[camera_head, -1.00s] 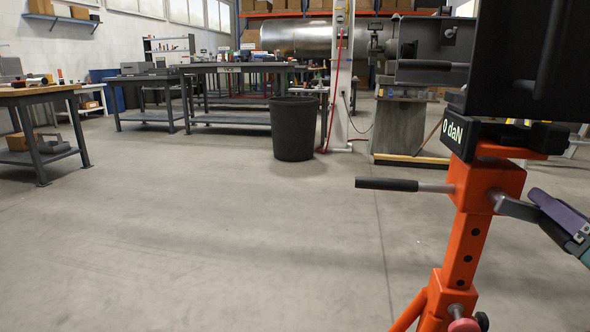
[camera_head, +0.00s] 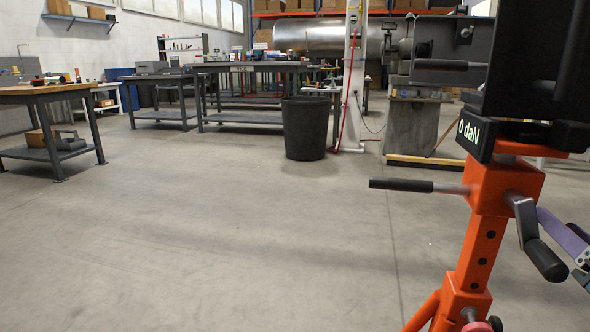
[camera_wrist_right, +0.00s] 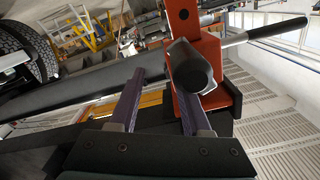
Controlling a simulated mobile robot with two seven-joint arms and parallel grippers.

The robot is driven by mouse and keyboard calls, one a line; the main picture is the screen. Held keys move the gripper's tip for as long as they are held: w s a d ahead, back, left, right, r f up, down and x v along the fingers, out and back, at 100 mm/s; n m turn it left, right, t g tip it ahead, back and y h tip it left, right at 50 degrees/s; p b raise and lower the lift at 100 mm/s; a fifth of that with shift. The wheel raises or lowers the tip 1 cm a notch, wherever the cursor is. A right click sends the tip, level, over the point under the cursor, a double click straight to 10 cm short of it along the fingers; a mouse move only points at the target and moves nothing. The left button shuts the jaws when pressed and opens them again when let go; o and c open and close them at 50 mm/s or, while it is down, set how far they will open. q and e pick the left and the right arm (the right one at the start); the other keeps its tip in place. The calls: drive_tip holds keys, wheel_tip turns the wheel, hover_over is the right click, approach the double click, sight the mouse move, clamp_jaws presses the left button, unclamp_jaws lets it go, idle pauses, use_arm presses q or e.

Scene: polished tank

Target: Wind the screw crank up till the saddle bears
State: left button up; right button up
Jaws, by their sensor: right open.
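The orange screw stand (camera_head: 478,245) stands at the right of the head view. Its crank (camera_head: 526,220) hangs down to the right, with a black grip (camera_head: 546,262) at its end. A plain bar with a black sleeve (camera_head: 402,185) sticks out left. A black head with a "0 daN" display (camera_head: 474,140) tops the stand, just under a large dark body (camera_head: 535,60); any gap is hard to tell. My right gripper (camera_head: 562,238) is open beside the crank. In the wrist view its purple fingers (camera_wrist_right: 156,80) are apart, the crank grip (camera_wrist_right: 190,68) near their tips. My left gripper is not in view.
A black bin (camera_head: 305,128) stands mid-floor before a white post (camera_head: 354,80). Workbenches (camera_head: 250,68) line the back, and another table (camera_head: 45,97) stands at left. The floor left of the stand is clear.

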sight(567, 278)
drive_tip(key=shift+a+r, duration=0.15)
drive_tip(key=shift+a, duration=0.05)
drive_tip(key=p+v, duration=0.2)
drive_tip(key=v, duration=0.3)
drive_tip(key=shift+p, duration=0.4)
drive_tip(key=shift+w, duration=0.1)
drive_tip(key=s+a+f+m, duration=0.2)
drive_tip(key=s+a+f, duration=0.1)
drive_tip(key=shift+s, duration=0.15)
drive_tip(key=shift+w+d, duration=0.1)
drive_tip(key=shift+w, duration=0.15)
drive_tip(key=b+x, duration=0.1)
drive_tip(key=x, duration=0.2)
drive_tip(key=shift+d, duration=0.1)
drive_tip(key=shift+w+d+r+b, duration=0.15)
drive_tip(key=shift+w+b, duration=0.25)
drive_tip(key=shift+w, duration=0.3)
